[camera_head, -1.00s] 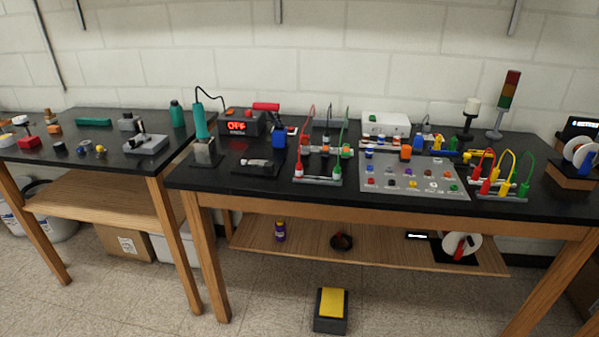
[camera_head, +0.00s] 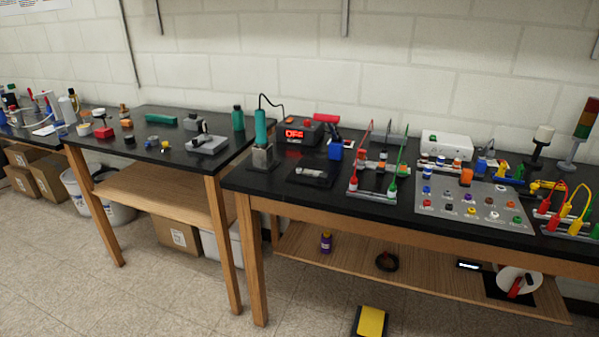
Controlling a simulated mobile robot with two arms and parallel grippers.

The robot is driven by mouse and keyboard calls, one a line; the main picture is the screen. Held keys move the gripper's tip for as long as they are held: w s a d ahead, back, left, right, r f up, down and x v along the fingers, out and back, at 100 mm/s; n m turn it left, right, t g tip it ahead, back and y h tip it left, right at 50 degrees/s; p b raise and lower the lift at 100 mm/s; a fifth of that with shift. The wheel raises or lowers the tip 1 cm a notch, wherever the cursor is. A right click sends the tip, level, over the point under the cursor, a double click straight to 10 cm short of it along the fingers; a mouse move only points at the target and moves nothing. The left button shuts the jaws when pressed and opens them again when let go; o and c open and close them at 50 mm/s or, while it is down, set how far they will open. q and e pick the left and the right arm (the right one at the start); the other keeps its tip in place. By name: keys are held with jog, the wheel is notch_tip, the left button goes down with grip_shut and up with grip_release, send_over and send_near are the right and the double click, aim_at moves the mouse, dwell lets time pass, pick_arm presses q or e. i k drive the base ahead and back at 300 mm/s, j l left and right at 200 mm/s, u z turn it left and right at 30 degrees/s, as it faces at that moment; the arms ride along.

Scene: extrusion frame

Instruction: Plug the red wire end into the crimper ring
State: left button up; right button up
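A red wire (camera_head: 364,150) arches up from a small rack (camera_head: 372,193) on the right-hand black bench. A green wire (camera_head: 400,150) stands on the same rack. More wires, red (camera_head: 548,195) and yellow (camera_head: 577,205), stand in another rack at the right edge. A tool with a red handle (camera_head: 325,118) and a blue block (camera_head: 335,151) are left of the first rack; I cannot tell whether either is the crimper. The crimper ring is too small to make out. Neither of my grippers is in view.
The right bench also holds a soldering iron stand (camera_head: 262,155), a station with a red display (camera_head: 300,134) and a grey panel of coloured plugs (camera_head: 474,207). A second bench (camera_head: 170,137) stands left across a narrow gap. The floor in front is clear except a yellow pedal (camera_head: 371,321).

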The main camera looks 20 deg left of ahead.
aim_at(353, 185)
jog(key=i+l+u, duration=0.35)
jog(key=i+l, duration=0.2)
jog(key=i, duration=0.3)
jog(key=i+l+u, duration=0.3)
jog(key=i+l, duration=0.45)
jog(key=i, duration=0.05)
